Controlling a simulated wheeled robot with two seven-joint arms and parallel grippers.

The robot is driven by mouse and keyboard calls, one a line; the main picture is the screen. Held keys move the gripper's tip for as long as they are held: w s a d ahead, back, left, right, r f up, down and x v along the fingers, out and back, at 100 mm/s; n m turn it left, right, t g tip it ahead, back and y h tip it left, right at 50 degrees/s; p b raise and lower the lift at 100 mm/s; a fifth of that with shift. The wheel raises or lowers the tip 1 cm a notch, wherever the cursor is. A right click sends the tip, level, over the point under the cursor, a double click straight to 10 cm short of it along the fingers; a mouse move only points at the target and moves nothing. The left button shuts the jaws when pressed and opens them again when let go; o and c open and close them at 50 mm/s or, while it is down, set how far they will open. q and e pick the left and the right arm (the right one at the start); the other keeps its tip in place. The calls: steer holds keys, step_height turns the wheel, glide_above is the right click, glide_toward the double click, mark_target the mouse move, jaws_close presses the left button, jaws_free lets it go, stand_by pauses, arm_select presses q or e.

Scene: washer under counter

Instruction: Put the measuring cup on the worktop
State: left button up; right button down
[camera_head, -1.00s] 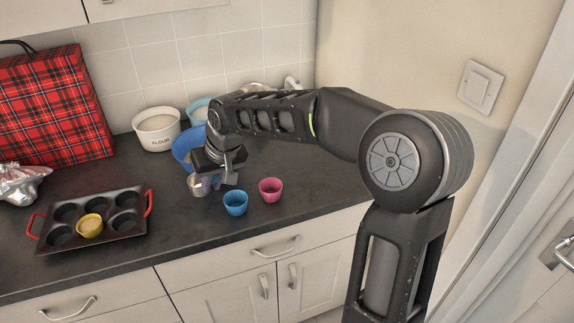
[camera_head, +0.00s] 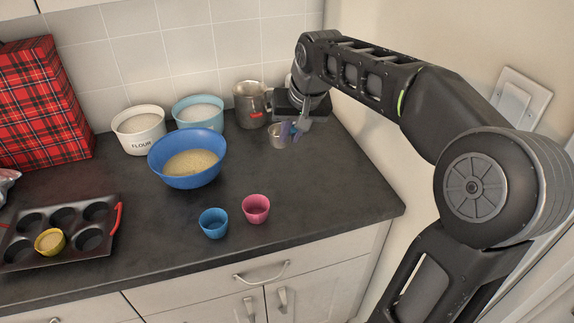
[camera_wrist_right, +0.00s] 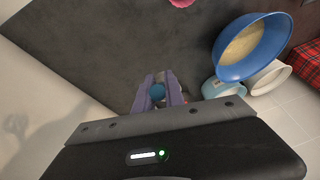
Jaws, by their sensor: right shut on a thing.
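The measuring cup (camera_head: 278,136) is a small metal cup at the back right of the dark worktop (camera_head: 330,190), in front of the metal jug. My right gripper (camera_head: 291,131) is shut on it, with purple fingers at its right side. In the right wrist view the fingers (camera_wrist_right: 158,95) close around a small blue round part, while the metal cup is mostly hidden. The cup looks upright, at or just above the worktop; I cannot tell if it touches. My left gripper is not in view.
The blue bowl (camera_head: 177,179), flour container (camera_head: 140,139) and light-blue container (camera_head: 198,105) are left. Blue (camera_head: 213,223) and pink (camera_head: 256,209) cups stand in front. The worktop's right part is clear.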

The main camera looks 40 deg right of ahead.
steer(key=shift+s+a+r, duration=0.15)
steer(key=shift+a, duration=0.2)
step_height(320, 180, down, 6)
steer(key=shift+d+f, duration=0.15)
steer(key=shift+f, duration=0.05)
steer(key=shift+f+p, duration=0.1)
steer(key=shift+p, duration=0.2)
steer(key=shift+f, duration=1.8)
steer(key=shift+f, duration=0.15)
steer(key=c, duration=1.4)
jaws_free()
